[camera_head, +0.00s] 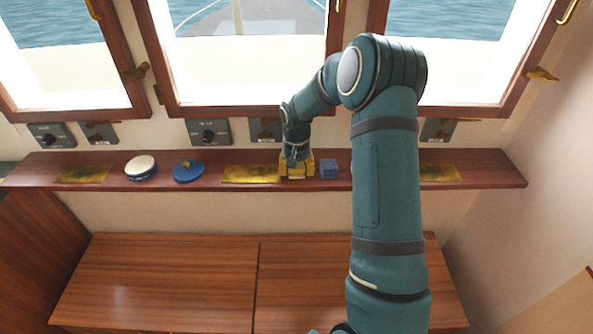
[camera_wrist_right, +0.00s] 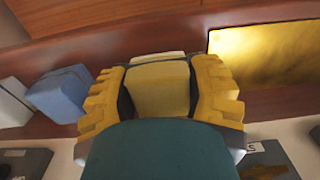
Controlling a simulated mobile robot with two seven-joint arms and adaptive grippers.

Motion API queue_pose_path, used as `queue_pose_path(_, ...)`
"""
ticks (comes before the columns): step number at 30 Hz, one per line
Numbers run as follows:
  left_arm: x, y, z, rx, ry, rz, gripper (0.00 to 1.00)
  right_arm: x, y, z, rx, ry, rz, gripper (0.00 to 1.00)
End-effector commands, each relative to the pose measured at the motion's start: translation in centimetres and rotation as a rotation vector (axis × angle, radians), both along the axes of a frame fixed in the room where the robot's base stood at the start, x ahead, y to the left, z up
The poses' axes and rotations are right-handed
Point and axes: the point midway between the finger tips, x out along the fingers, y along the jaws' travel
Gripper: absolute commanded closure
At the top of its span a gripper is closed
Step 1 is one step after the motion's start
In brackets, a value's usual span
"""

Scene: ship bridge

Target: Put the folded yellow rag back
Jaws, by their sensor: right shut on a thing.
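The folded yellow rag (camera_wrist_right: 160,88) is a yellow block between the two yellow fingers of my right gripper (camera_wrist_right: 160,95) in the right wrist view. The gripper is shut on it. A pale edge shows just beyond the rag. In the head view my right gripper (camera_head: 297,172) is low at the wooden shelf (camera_head: 400,181), between a brass plate and a blue block. There I cannot tell the rag from the yellow fingers. Whether the rag touches the shelf is hidden. My left gripper is not in view.
A brass plate (camera_head: 252,174) lies just left of the gripper and a blue block (camera_head: 328,169) stands close at its right. Further left are a blue disc (camera_head: 188,173), a white-topped round thing (camera_head: 141,166) and another brass plate (camera_head: 82,174). Windows (camera_head: 250,111) rise behind.

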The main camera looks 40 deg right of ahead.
Motion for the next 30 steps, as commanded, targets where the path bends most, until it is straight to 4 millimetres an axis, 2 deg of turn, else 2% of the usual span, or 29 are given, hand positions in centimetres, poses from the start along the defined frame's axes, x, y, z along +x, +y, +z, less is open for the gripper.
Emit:
queue_pose_path(11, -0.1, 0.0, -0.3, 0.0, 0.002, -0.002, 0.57, 0.0, 0.0, -0.4, -0.001, -0.001, 0.0, 0.81)
queue_pose_path(12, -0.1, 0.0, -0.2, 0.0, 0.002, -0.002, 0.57, 0.0, 0.0, -0.3, -0.001, -0.001, 0.0, 0.31)
queue_pose_path(23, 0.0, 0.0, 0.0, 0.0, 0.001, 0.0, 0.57, 0.0, 0.0, -0.1, -0.001, -0.002, 0.0, 0.31)
queue_pose_path(26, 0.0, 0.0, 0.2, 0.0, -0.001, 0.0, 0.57, 0.1, 0.0, 0.8, -0.002, -0.004, 0.0, 0.31)
queue_pose_path(30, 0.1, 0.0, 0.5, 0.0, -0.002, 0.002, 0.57, 0.1, 0.0, 3.2, -0.003, -0.005, 0.0, 0.31)
